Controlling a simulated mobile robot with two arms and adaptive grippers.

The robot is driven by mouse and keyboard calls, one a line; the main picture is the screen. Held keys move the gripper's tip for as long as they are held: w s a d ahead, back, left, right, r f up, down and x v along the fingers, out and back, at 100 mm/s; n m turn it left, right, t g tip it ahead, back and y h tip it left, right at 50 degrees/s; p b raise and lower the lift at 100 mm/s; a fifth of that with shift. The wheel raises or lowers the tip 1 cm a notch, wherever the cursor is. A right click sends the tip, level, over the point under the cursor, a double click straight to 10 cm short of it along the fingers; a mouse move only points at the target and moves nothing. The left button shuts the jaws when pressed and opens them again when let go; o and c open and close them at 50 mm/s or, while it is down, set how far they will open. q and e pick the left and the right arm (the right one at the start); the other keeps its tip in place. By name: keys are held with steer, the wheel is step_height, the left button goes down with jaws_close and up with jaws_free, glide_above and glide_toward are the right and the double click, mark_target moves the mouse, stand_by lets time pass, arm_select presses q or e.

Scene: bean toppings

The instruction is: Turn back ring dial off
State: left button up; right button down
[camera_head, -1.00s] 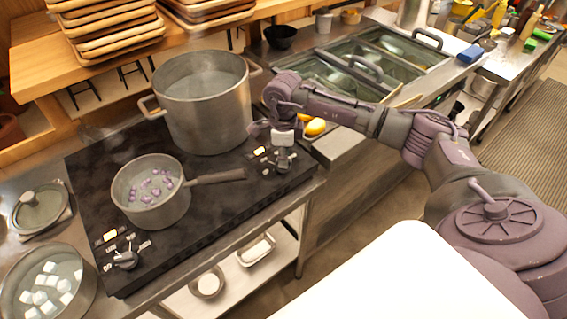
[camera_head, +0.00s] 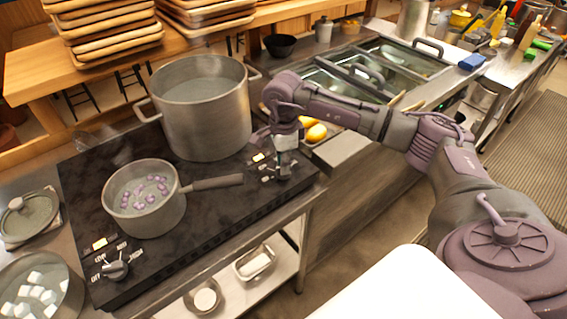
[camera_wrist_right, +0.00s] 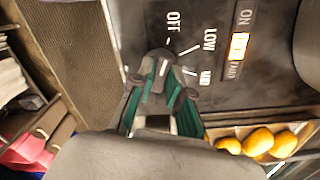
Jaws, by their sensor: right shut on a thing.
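The back ring dial (camera_wrist_right: 160,65) is a dark knob on the right end of the black cooktop (camera_head: 225,215). In the right wrist view the markings OFF, LOW and MID sit around it, and a white line on the knob points roughly toward OFF. The indicator (camera_wrist_right: 238,46) beside ON is lit. My right gripper (camera_wrist_right: 161,85) is shut on the dial, its green-padded fingers on either side. In the head view this gripper (camera_head: 284,172) points down at the cooktop's right edge and mostly hides the dial. My left gripper is not in view.
A large pot (camera_head: 205,120) of liquid stands on the back ring, left of my gripper. A saucepan (camera_head: 150,210) with purple beans sits on the front ring, its handle pointing toward my gripper. The front dial (camera_head: 115,270) is at lower left. Yellow-orange items (camera_head: 316,133) lie behind my gripper.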

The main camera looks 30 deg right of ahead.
steer(key=shift+r, duration=0.1)
steer(key=c, duration=1.1)
jaws_free()
step_height(320, 180, up, 12)
